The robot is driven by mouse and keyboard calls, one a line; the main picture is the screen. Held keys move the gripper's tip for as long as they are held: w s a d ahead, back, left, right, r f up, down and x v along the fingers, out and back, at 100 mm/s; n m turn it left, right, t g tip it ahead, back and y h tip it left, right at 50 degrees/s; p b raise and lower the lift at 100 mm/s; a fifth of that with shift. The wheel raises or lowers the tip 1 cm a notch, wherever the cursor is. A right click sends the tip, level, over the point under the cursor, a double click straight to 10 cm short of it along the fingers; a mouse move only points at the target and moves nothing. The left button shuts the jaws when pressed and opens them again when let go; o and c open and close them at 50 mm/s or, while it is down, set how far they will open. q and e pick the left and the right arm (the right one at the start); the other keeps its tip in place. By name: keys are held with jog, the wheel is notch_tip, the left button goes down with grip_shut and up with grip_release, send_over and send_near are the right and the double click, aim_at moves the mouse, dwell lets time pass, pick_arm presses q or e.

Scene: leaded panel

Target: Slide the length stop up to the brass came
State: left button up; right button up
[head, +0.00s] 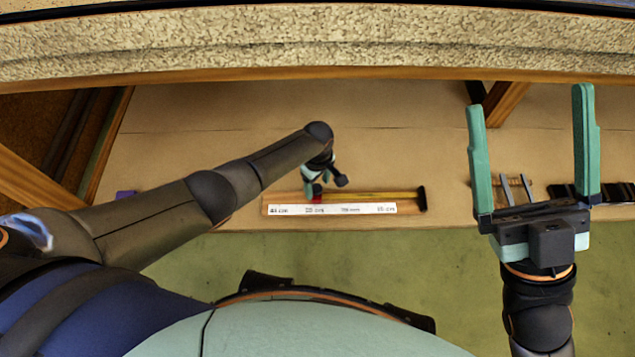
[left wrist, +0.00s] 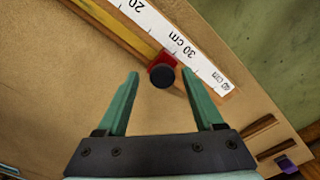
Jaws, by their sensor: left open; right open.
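The length stop, a small red block with a dark round knob, sits on the wooden measuring board (head: 410,209); its red side shows in the left wrist view (left wrist: 154,68). The brass came (head: 375,195) is a thin yellow strip along the board, also in the left wrist view (left wrist: 125,38). It reaches close to the stop; whether they touch I cannot tell. My left gripper (head: 317,188) is open, its fingers (left wrist: 162,75) either side of the stop in the picture, not closed on it. My right gripper (head: 528,98) is open and empty, away at the right.
A white scale strip (head: 340,209) with centimetre marks runs along the board. A black end block (head: 421,198) stands at its right end. A wooden rack (head: 515,190) lies on the right. A thick mottled beam (head: 300,40) crosses the top. The tan bench is mostly clear.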

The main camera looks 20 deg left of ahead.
aim_at(318, 188)
notch_tip(318, 188, up, 8)
jog(key=n+p, duration=0.1)
jog(key=p, duration=0.7)
pick_arm(q)
notch_tip(318, 188, up, 12)
jog(key=shift+r+p, duration=0.2)
jog(key=shift+p, duration=0.15)
pick_arm(e)
jog(key=w+f+m+h, duration=0.1)
jog(key=w+d+f+m+h, duration=0.1)
jog(key=h, duration=0.1)
jog(key=shift+w+d+f+m+t, duration=0.1)
jog(key=shift+w+f+m+t, duration=0.1)
jog(key=shift+f+m+t, duration=0.1)
